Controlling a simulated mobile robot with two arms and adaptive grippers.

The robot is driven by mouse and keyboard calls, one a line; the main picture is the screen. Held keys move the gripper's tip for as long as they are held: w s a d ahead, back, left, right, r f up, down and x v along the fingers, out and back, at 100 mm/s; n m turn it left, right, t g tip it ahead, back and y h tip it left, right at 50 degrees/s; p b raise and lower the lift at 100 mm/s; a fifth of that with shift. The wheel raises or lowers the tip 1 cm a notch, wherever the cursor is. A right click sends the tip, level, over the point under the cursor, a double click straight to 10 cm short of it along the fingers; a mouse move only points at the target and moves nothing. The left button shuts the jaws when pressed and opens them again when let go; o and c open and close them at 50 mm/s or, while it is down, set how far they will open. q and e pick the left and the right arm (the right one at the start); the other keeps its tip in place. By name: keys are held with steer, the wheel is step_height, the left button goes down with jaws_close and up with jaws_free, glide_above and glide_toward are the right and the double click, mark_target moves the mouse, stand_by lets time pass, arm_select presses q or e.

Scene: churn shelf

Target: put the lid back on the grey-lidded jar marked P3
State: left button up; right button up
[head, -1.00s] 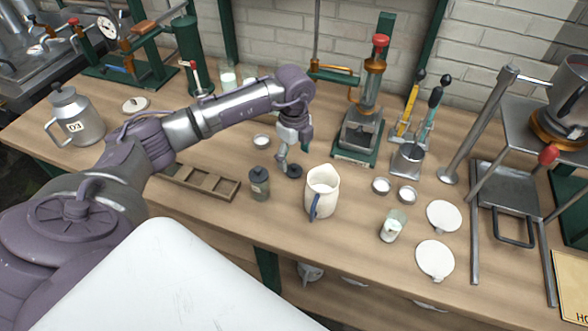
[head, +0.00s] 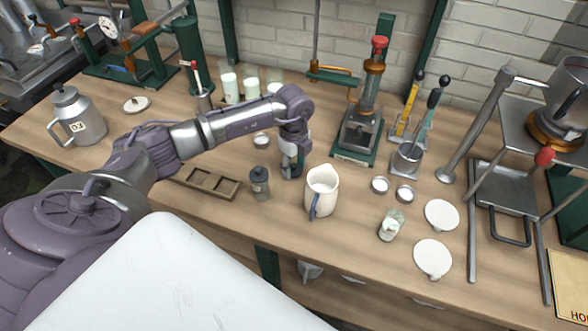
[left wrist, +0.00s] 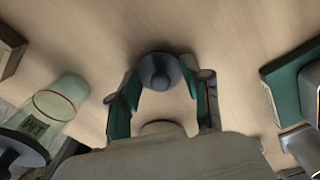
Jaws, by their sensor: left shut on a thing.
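A dark grey round lid with a knob (left wrist: 160,72) lies between the fingers of my left gripper (left wrist: 162,100) in the left wrist view. The gripper is shut on it, low at the table. In the head view the gripper (head: 292,172) mostly hides the lid. A small grey jar with a dark top (head: 259,183) stands upright just left of the gripper. A glass-looking jar body with a label (left wrist: 55,108) shows at the left of the wrist view. I cannot read P3 on any label. My right gripper is not in view.
A white pitcher (head: 321,192) stands close right of the gripper. A wooden tray (head: 208,182) lies left of the jar. A green-based press (head: 355,145) stands behind right. Small round tins (head: 380,185) and white discs (head: 441,214) lie farther right.

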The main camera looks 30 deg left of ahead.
mark_target(294, 165)
arm_select(q)
step_height(294, 165, up, 10)
steer(key=shift+r+b, duration=0.1)
steer(key=shift+b, duration=0.75)
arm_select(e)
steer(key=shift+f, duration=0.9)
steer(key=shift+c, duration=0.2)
